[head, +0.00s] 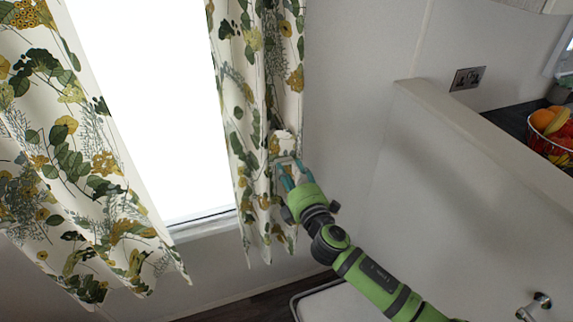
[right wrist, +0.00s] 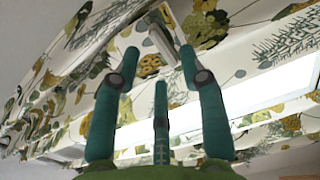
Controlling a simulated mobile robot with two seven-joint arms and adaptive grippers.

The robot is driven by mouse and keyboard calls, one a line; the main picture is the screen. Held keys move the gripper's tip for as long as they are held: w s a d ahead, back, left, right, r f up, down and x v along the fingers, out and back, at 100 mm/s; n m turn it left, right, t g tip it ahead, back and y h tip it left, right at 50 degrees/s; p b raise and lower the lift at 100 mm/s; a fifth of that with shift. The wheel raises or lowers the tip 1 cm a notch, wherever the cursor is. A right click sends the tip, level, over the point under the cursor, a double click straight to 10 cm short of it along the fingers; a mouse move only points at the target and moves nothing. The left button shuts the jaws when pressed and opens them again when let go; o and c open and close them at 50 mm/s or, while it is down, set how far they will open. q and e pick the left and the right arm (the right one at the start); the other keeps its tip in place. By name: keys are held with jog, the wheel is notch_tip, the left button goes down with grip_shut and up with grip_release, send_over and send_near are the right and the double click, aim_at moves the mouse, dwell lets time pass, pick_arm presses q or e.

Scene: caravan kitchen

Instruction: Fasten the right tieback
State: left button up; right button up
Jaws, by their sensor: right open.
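The right curtain (head: 252,80), cream with green and yellow leaves, hangs at the right side of the window. A pale, strap-like piece (head: 283,135) shows at its right edge just above my right gripper; it may be the tieback. My right gripper (head: 286,170) is at the curtain's right part with its teal fingers spread. In the right wrist view, a pale grey bar-like piece (right wrist: 161,42) shows between and beyond the open fingertips, against the curtain cloth. I cannot tell whether the fingers touch it. My left gripper is not in view.
A pale-topped item (head: 335,302) stands below my right arm.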

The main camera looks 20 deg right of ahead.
aim_at(285, 164)
jog(key=shift+w+a, duration=0.15)
jog(key=shift+w, duration=1.3)
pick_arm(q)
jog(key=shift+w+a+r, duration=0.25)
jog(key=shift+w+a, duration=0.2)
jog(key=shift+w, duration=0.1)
pick_arm(e)
grip_shut()
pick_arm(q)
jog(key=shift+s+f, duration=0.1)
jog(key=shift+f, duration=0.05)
